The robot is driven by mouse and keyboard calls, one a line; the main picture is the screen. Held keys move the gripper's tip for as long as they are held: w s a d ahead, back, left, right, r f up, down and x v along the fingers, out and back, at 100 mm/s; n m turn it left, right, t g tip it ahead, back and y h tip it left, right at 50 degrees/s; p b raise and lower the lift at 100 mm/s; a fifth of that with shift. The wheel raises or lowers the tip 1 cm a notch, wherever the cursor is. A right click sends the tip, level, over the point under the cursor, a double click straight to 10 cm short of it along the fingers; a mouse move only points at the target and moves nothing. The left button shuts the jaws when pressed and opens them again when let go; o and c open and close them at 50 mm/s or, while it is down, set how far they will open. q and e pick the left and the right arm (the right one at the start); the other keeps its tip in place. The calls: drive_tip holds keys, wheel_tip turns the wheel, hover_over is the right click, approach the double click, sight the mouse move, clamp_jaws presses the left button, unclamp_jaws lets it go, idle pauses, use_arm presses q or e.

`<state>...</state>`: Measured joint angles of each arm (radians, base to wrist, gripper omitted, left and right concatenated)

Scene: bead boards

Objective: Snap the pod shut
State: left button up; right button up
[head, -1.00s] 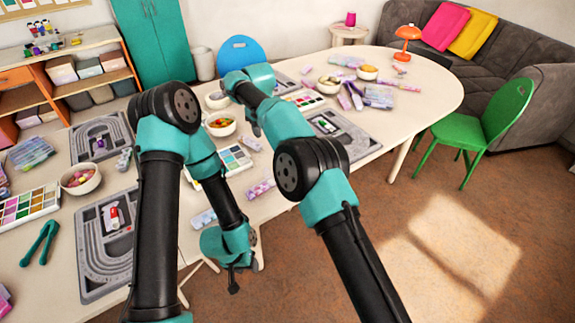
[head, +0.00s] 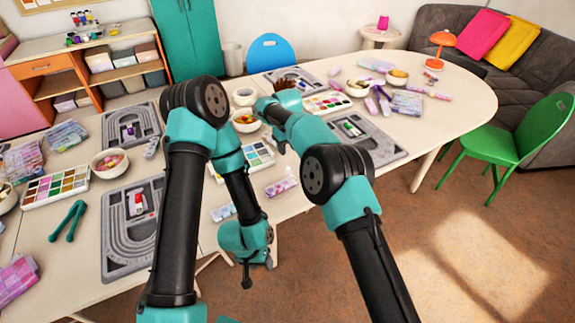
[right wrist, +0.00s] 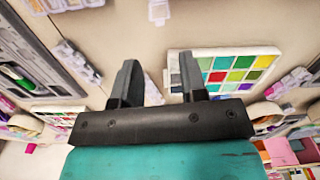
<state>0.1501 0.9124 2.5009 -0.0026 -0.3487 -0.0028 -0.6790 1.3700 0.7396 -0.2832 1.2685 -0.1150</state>
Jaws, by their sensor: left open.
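I cannot tell for sure which thing is the pod. Candidates are small lidded bead cases: a pinkish one (head: 281,184) at the table's front edge, a pale blue one (head: 223,212) left of it, and a white one (right wrist: 152,92) partly showing between my right fingers in the right wrist view. My right gripper (right wrist: 157,76) is open and empty above the table; in the head view it (head: 281,147) is small, beside the colour palette. My left gripper (head: 246,279) hangs low at the table's front edge, its fingers hardly visible; it is open and seems empty.
A bead palette (head: 255,158) lies beside my right gripper. Grey bead boards lie at left (head: 114,238) and right (head: 395,154). Bowls of beads (head: 110,176) and teal tongs (head: 68,221) stand or lie at left. A green chair (head: 520,143) is right of the table.

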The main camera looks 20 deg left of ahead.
sight(289, 173)
wheel_tip(289, 173, down, 9)
drive_tip(key=shift+r, duration=0.1)
idle(0.4)
drive_tip(key=c, duration=0.6)
